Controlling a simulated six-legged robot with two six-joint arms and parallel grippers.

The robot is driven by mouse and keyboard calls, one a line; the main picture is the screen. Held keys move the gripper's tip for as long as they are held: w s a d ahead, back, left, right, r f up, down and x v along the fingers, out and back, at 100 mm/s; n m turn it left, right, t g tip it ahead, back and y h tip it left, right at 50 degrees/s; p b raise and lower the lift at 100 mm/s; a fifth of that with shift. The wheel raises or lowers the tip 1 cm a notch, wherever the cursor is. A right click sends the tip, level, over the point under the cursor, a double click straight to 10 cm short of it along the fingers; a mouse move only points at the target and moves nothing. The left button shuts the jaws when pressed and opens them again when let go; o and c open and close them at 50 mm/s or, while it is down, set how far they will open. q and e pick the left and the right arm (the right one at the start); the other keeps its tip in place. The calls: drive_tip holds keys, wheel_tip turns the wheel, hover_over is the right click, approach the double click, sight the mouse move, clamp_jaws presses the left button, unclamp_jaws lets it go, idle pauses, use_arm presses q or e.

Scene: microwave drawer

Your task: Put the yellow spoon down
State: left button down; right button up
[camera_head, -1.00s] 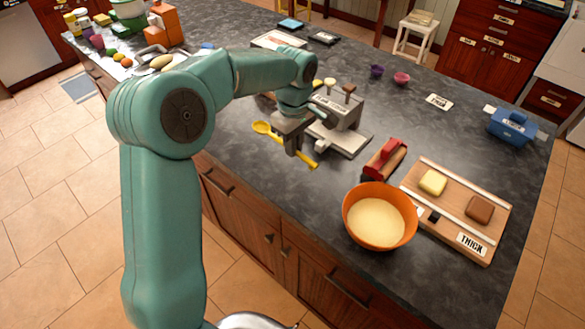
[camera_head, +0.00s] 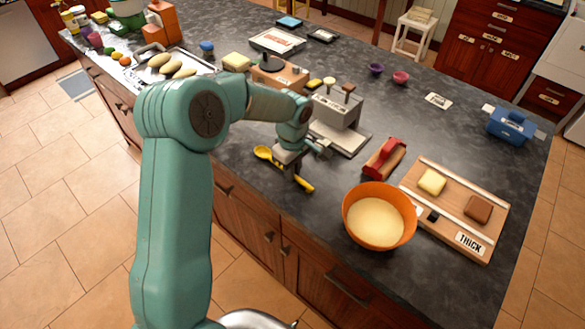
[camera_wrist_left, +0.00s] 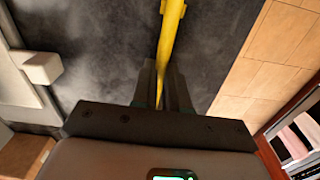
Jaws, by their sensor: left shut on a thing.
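My left gripper (camera_head: 292,174) is shut on the yellow spoon (camera_head: 265,153), near the front edge of the dark counter (camera_head: 225,140). In the head view the spoon's bowl points to the upper left and its handle end comes out to the lower right of the fingers. In the left wrist view the yellow handle (camera_wrist_left: 170,42) runs up from between the fingers (camera_wrist_left: 163,88), with dark counter behind it. I cannot tell whether the spoon touches the counter. My right gripper is not in view.
A grey metal device (camera_head: 338,108) stands just behind the gripper. Bare counter lies left of the spoon. The counter's front edge is close.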

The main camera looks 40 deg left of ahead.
use_arm(q)
drive_tip(key=c, duration=1.1)
unclamp_jaws()
drive_tip(key=shift+w+a+f, duration=0.15)
drive_tip(key=shift+w+f, duration=0.05)
drive_tip(key=shift+f, duration=0.05)
drive_tip(key=shift+c, duration=0.2)
drive_tip(key=shift+s+r, duration=0.15)
drive_tip(key=shift+r, duration=0.05)
drive_tip(key=shift+r+p, duration=0.1)
drive_tip(key=shift+p, duration=0.4)
drive_tip(key=shift+w+r+b, duration=0.15)
drive_tip(key=shift+w+b, duration=0.05)
drive_tip(key=shift+b, duration=0.1)
drive_tip(key=r+b, duration=0.1)
drive_tip(key=r, duration=0.1)
drive_tip(key=r+b, duration=0.1)
drive_tip(key=r, duration=0.1)
drive_tip(key=shift+s+d, duration=0.1)
drive_tip(key=shift+d, duration=0.1)
wheel_tip(320, 180, up, 12)
drive_tip(key=shift+s+f, duration=0.15)
drive_tip(key=shift+f, duration=0.05)
